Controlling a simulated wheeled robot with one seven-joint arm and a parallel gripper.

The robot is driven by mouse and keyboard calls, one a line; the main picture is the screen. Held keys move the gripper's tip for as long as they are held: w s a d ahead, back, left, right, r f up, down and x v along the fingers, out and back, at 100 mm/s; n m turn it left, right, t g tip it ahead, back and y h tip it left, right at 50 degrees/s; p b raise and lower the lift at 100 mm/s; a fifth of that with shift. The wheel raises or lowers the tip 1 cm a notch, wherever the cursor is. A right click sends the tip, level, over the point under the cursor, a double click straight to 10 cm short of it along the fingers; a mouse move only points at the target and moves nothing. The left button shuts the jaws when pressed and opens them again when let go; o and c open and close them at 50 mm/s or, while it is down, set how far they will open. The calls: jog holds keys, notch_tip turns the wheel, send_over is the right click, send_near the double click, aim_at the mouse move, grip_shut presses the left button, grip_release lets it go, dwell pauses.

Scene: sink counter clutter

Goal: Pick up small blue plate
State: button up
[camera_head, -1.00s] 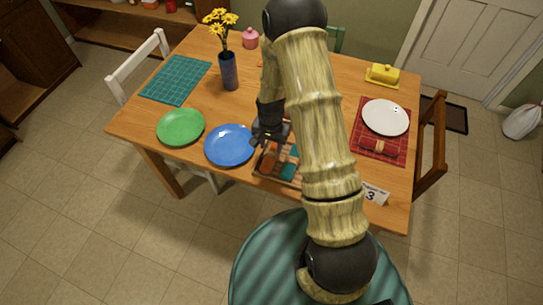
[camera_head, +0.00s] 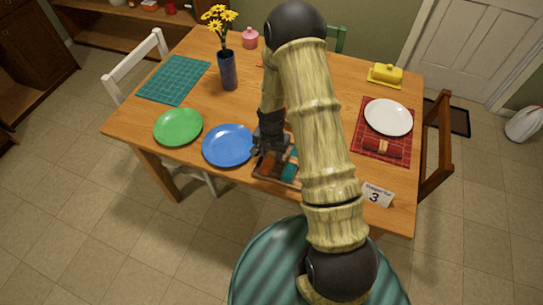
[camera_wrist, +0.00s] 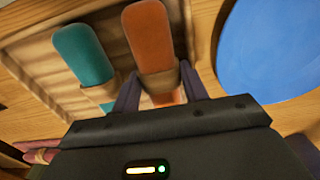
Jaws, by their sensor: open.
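The small blue plate (camera_head: 228,146) lies flat on the wooden table near its front edge, between a green plate and my arm. My gripper (camera_head: 262,150) is just right of the plate's rim, over a wooden tray (camera_head: 266,174). In the wrist view the blue plate (camera_wrist: 275,45) is at the upper right, apart from the fingers. I cannot tell whether the fingers touch the orange one.
A green plate (camera_head: 178,127) lies left of the blue plate. A dark vase with yellow flowers (camera_head: 228,70) stands behind. A white plate (camera_head: 388,117) lies on a red mat (camera_head: 380,152) at the right. A number card (camera_head: 377,194) stands near the front edge.

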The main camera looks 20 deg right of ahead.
aim_at(272, 154)
jog(key=c, duration=0.6)
jog(key=shift+r, duration=0.1)
jog(key=shift+c, duration=0.2)
notch_tip(272, 154, up, 10)
jog(key=shift+b, duration=0.35)
